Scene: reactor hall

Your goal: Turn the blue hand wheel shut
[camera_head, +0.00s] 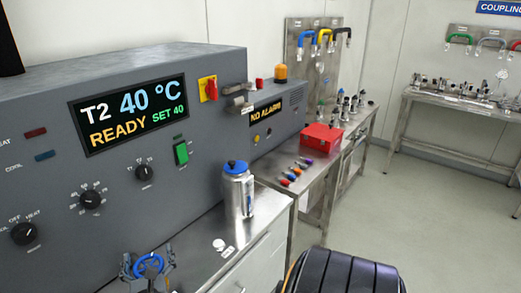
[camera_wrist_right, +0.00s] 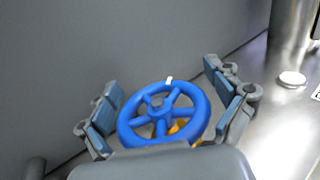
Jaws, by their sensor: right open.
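The blue hand wheel (camera_head: 149,264) is low in the head view, in front of the grey cabinet. In the right wrist view the wheel (camera_wrist_right: 161,107) shows its spokes and a small white mark on the far rim, with a bit of yellow under it. My right gripper (camera_head: 149,259) is open, with one finger on each side of the wheel. In the wrist view its blue-grey pads (camera_wrist_right: 160,84) flank the rim; the left one is close to it, and I cannot tell whether either touches. My left gripper is not in view.
The grey cabinet (camera_head: 50,120) with display and knobs stands close behind the wheel. A metal flask with a blue lid (camera_head: 236,168) stands on the steel counter to the right. A red box (camera_head: 322,137) sits farther off. Open floor lies at right.

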